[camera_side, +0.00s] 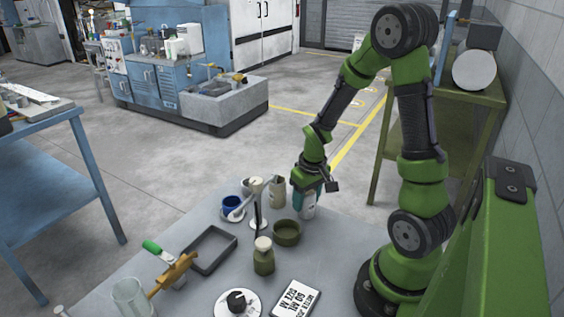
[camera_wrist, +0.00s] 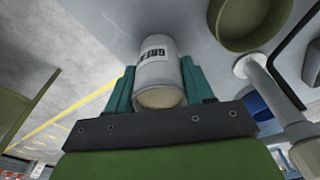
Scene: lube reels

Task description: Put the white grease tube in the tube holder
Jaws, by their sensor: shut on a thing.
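The white grease tube (camera_wrist: 158,62) is a pale cylinder with a black printed label, held between the teal fingers of my gripper (camera_wrist: 160,92). In the side view the tube (camera_side: 308,207) shows below my gripper (camera_side: 307,202) at the far right part of the grey bench. It looks upright; a gap beneath it is hard to tell. An olive round open-topped container (camera_side: 287,233) stands just left of and nearer than the tube, apart from it. It also shows in the wrist view (camera_wrist: 250,44). I cannot tell for sure whether it is the tube holder.
A blue cup (camera_side: 232,208), a beige canister (camera_side: 277,192) and a lamp-like post (camera_side: 258,212) stand left of my gripper. A green jar (camera_side: 264,259), a dark tray (camera_side: 210,250) and a label card (camera_side: 297,300) lie nearer. The bench between tray and jar is clear.

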